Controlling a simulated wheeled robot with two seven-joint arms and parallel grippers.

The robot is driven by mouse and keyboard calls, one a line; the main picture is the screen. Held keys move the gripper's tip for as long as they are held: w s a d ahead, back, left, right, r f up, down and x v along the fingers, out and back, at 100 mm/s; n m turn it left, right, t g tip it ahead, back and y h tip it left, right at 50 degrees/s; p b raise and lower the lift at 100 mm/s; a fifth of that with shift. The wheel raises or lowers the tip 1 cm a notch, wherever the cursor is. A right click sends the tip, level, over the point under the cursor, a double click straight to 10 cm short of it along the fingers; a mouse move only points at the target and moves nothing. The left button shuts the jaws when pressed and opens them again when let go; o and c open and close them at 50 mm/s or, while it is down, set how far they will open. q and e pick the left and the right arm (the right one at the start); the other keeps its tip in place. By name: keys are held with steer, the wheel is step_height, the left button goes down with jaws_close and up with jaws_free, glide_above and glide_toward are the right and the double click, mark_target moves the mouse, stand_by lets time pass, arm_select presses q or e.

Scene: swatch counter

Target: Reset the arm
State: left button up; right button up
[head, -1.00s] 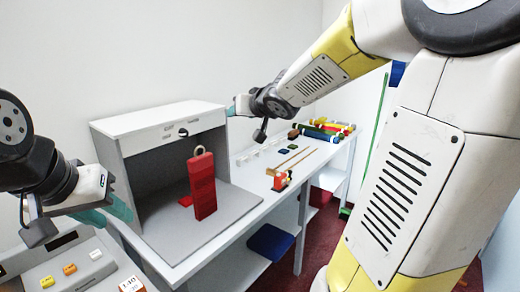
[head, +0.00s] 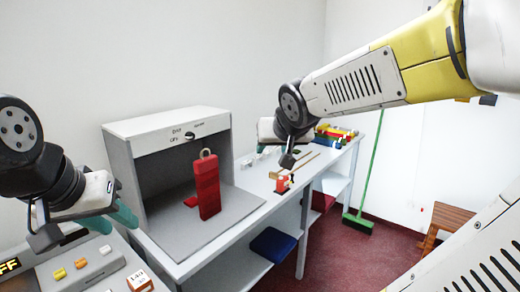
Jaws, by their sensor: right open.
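My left gripper (head: 112,218) is at the left, in front of the grey light booth, above the control panel. Its teal fingers stand apart with nothing seen between them. My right gripper (head: 262,146) is over the back part of the counter, right of the booth. It is open, partly hidden by its own wrist, and I see nothing held in it. The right arm reaches in from the upper right.
The light booth (head: 122,135) holds an upright red swatch book (head: 207,188) with a ring. The counter (head: 240,184) carries a red-and-tan tool (head: 283,184) and colourful rolls (head: 335,133). A green broom (head: 362,218) leans on the wall; a wooden stool (head: 447,220) stands right.

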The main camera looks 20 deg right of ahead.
steer(key=shift+s+f, duration=0.1)
steer(key=shift+s, duration=0.15)
steer(key=shift+s, duration=0.1)
